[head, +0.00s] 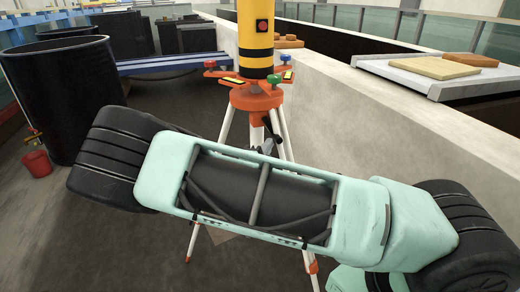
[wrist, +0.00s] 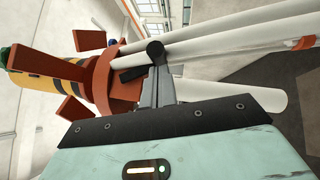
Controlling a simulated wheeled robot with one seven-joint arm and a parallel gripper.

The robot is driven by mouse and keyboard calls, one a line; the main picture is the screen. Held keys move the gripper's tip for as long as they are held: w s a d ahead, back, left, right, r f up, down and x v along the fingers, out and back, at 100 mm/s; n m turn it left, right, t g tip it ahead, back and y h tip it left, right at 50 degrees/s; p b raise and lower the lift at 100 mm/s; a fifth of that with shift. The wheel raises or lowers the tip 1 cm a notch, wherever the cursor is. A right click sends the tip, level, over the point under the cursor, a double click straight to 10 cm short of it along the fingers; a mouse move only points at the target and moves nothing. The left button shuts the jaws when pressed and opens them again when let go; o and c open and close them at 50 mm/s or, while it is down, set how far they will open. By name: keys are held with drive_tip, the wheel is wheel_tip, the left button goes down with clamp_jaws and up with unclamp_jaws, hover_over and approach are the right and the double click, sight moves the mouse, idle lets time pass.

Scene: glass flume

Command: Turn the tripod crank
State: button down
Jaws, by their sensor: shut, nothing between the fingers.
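The tripod (head: 256,98) stands in the middle of the head view, with an orange head, white legs and a yellow-and-black cylinder on top. The crank is a small black part (head: 268,126) below the head, partly hidden by my arm. In the wrist view the tripod's orange head (wrist: 98,85) lies sideways at left. The crank's black grip (wrist: 156,50) shows right at the fingertips. My gripper (wrist: 158,72) is shut and empty, its grey fingers against or just beside the crank; I cannot tell whether they touch.
A long concrete wall (head: 400,125) runs close along the right of the tripod. A tray with boards (head: 435,77) sits on it. A large black tub (head: 62,95) and a red bucket (head: 37,163) stand at left. The floor between is clear.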

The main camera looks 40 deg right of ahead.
drive_tip(key=d+n+t+b, duration=0.1)
drive_tip(key=n+t+h+b, duration=0.1)
drive_tip(key=shift+s+d+n, duration=0.2)
drive_tip(key=shift+d+n, duration=0.15)
drive_tip(key=shift+n, duration=0.05)
drive_tip(key=shift+f, duration=0.15)
idle(0.3)
